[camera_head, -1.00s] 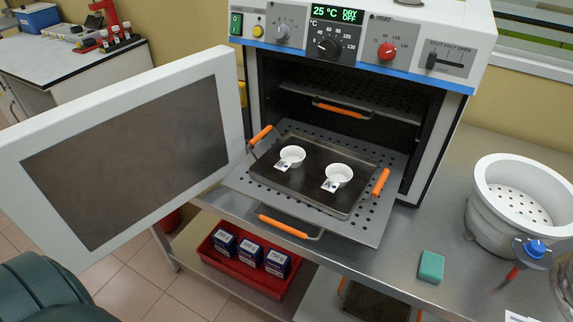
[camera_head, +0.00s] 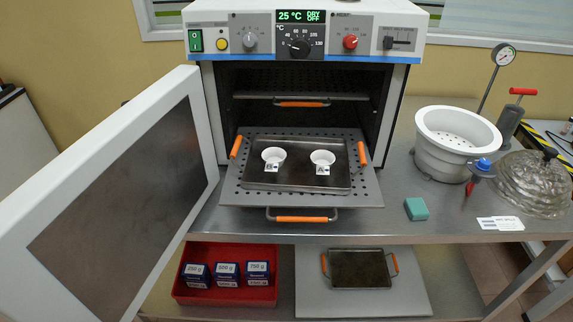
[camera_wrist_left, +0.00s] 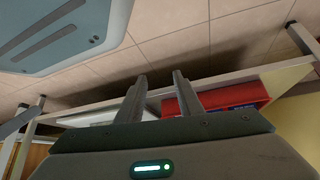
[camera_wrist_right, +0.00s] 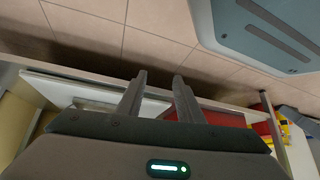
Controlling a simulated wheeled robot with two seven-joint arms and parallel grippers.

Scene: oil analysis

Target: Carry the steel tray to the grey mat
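A dark steel tray (camera_head: 258,178) with orange handles at both sides lies on the pulled-out perforated oven shelf. It holds two white cups (camera_head: 273,154) (camera_head: 322,158), each with a small label beside it. A second, smaller dark tray (camera_head: 360,268) with orange handles lies on a light grey mat-like sheet (camera_head: 412,298) on the lower shelf. My left gripper (camera_wrist_left: 160,76) and right gripper (camera_wrist_right: 159,76) show only in their wrist views. Both have fingers apart with nothing between them, away from the trays.
The oven door (camera_head: 120,180) stands open at the left. The perforated shelf (camera_head: 235,192) has an orange front handle. A red bin (camera_head: 188,262) with several blue boxes is below. A white pot (camera_head: 445,150), green block (camera_head: 416,209) and glass lid (camera_head: 533,183) stand on the steel bench (camera_head: 370,228).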

